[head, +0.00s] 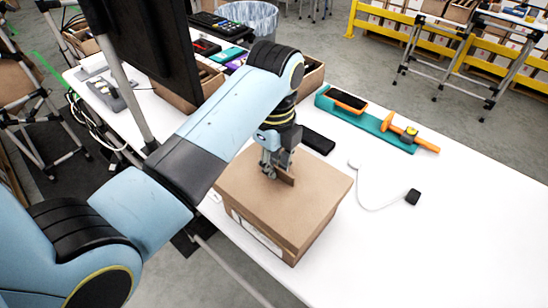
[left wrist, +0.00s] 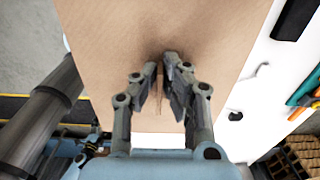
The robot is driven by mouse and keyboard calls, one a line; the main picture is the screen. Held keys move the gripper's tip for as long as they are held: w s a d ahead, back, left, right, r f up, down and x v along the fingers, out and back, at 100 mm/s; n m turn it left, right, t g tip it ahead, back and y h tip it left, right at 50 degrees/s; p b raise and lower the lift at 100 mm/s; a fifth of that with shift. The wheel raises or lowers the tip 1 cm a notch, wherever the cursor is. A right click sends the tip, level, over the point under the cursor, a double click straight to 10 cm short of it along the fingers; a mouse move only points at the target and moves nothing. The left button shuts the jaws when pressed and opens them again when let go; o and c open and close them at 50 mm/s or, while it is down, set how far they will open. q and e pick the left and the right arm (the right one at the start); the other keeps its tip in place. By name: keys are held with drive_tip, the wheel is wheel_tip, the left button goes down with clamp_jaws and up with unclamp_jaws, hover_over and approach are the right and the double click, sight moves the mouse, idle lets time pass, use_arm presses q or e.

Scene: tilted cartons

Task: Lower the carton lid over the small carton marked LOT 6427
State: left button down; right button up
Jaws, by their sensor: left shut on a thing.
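The brown carton lid (head: 318,185) is over the small carton (head: 302,249) near the table's left edge. It covers the carton's top, and I cannot tell whether it is fully seated. A pale label shows on the carton's front-left side, too small to read. My left gripper (head: 278,174) comes down from above and is shut on an upright tab on top of the lid. In the left wrist view the fingers (left wrist: 166,78) pinch this tab, and the lid (left wrist: 115,35) fills the upper middle. The carton's inside is hidden. My right gripper is not in view.
A teal tray (head: 366,125) with an orange-and-black item and an orange-handled tool lies at the back. A black block (head: 318,141) lies behind the lid. A small black device (head: 412,197) with a white cable lies to the right. The white table front right is clear.

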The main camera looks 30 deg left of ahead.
use_arm(q)
drive_tip(key=shift+f, duration=2.8)
drive_tip(key=shift+f+b, duration=0.3)
drive_tip(key=shift+f, duration=0.2)
drive_tip(key=shift+f, duration=0.15)
drive_tip(key=c, duration=1.4)
unclamp_jaws()
